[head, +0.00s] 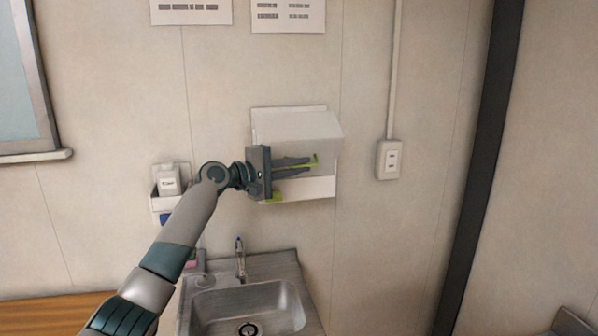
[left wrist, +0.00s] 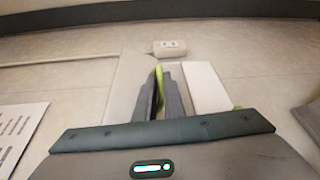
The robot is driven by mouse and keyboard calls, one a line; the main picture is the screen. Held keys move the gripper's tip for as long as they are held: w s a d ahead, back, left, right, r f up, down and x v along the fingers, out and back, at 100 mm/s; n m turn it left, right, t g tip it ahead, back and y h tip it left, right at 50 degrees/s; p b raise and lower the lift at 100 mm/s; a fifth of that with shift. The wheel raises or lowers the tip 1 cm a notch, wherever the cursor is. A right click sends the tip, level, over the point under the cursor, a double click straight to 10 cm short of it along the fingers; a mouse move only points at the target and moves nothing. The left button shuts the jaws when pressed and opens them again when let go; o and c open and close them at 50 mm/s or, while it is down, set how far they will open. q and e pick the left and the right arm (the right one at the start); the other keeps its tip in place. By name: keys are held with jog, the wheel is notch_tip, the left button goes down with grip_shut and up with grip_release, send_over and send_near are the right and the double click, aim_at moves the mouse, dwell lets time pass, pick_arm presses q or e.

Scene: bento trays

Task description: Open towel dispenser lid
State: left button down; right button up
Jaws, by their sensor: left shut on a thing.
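The towel dispenser (head: 295,124) is a white box on the wall above the sink, with a white lid on top and a paler lower part (head: 310,187). My left gripper (head: 312,166) reaches in from the left across the dispenser's front, its dark fingers with green tips pointing right. It is shut on the dispenser's lid, though the fingers hide the exact grip. In the left wrist view the two fingers (left wrist: 171,90) sit close together between the lid's white panel (left wrist: 129,86) and the lower part (left wrist: 207,88). My right gripper is not in view.
A metal sink (head: 230,305) with a faucet (head: 240,258) stands below. A small wall holder with a white bottle (head: 167,182) is left of the dispenser. A wall outlet (head: 389,160) is to the right, and a dark post (head: 485,165) beyond it.

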pick_arm(q)
jog(key=shift+f, duration=0.15)
jog(key=c, duration=2.2)
grip_release()
jog(key=shift+a, duration=0.1)
